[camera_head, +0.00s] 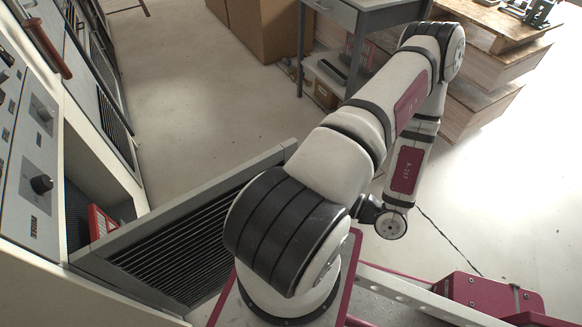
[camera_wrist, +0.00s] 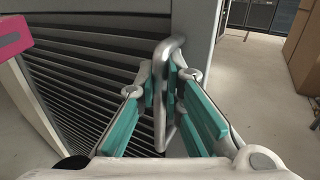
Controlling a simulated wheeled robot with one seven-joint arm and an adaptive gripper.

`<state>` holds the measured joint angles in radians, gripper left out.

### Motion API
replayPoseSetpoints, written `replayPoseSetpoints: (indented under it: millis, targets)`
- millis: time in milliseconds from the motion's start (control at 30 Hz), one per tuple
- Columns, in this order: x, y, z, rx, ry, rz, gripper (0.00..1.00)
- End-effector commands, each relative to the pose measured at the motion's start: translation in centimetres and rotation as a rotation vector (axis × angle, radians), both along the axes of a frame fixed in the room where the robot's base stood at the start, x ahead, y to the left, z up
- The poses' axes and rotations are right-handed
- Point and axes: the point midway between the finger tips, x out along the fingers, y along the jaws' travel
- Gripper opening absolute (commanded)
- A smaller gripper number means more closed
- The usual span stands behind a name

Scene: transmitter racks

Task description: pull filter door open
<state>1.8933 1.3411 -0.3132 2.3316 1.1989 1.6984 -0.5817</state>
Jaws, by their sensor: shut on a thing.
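The filter door (camera_head: 195,240) is a grey framed panel with dark slats, standing swung out from the rack at the lower left. Its slats (camera_wrist: 90,75) and grey edge frame (camera_wrist: 195,32) fill the left and middle of the wrist view. A metal bar handle (camera_wrist: 162,90) stands on the door near that edge. My gripper (camera_wrist: 172,88), with teal pads, is shut on the handle, one finger on each side. In the head view my arm hides the gripper, the handle and part of the door's outer end.
The rack (camera_head: 35,170) with knobs lines the left side. A red-framed filter (camera_head: 100,222) shows in the opening behind the door. A grey table (camera_head: 365,15), cardboard boxes (camera_head: 262,25) and wooden crates (camera_head: 490,80) stand at the back. Floor (camera_head: 195,110) beyond the door is clear.

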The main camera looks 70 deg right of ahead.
Motion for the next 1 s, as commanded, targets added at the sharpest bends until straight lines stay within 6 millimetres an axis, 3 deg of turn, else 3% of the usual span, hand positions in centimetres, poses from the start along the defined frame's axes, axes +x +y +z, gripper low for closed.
replayPoseSetpoints:
  millis: [433,500,567,1000]
  targets:
    - [-0.33,0.2,0.23,-0.004,-0.006,-0.003,0.0]
    - [-0.34,0.19,0.23,-0.004,-0.006,-0.003,0.2]
    - [-0.34,0.19,0.23,-0.004,-0.006,-0.003,0.29]
    - [-0.28,0.26,0.18,-0.003,-0.005,0.0,0.29]
